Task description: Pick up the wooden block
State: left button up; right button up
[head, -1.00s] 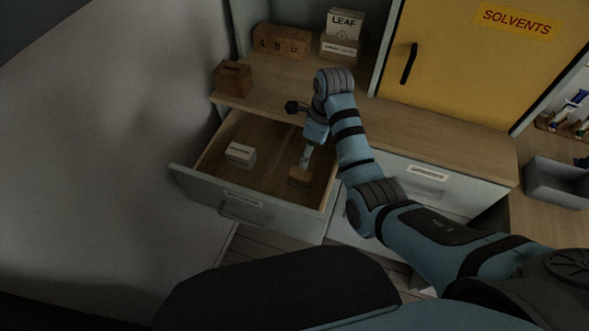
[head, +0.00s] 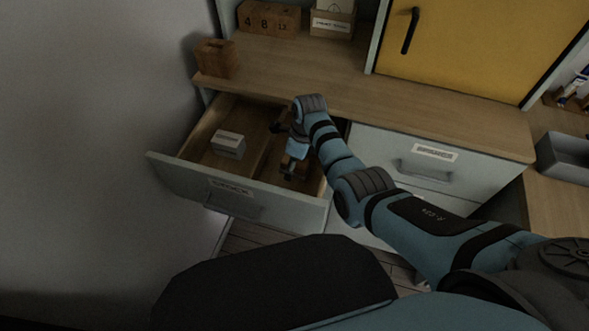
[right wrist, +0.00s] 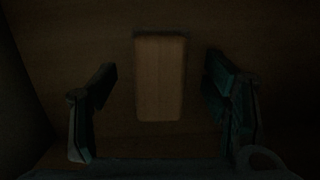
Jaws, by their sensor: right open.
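The wooden block (right wrist: 160,78) is a plain brown oblong in the right wrist view. It lies on the floor of the open drawer (head: 240,200), between the two spread fingers of my right gripper (right wrist: 160,88), with a gap on each side. In the head view my right gripper (head: 293,168) reaches down into the right part of the drawer. It is open, and the block there is mostly hidden by it. The wrist picture is dark, so the height of the fingertips above the drawer floor is hard to tell. My left gripper is not in view.
A small pale labelled box (head: 228,144) lies in the drawer, left of my gripper. The drawer walls surround both. On the worktop (head: 400,103) stand a wooden box (head: 216,58) and number blocks (head: 268,19). A shut drawer (head: 425,168) is to the right.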

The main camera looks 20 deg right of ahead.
jog(key=shift+f, duration=0.3)
jog(key=shift+r, duration=0.1)
jog(key=shift+c, duration=0.4)
jog(key=c, duration=1.2)
jog(key=shift+r+p, duration=0.45)
jog(key=shift+r, duration=0.05)
notch_tip(320, 180, up, 10)
jog(key=p, duration=0.4)
jog(key=shift+w+r, duration=0.1)
jog(key=shift+w, duration=0.05)
notch_tip(320, 180, up, 9)
jog(key=shift+f+p, duration=0.1)
jog(key=shift+p, duration=0.8)
jog(key=o, duration=0.6)
jog(key=c, duration=0.4)
jog(key=shift+a, duration=0.1)
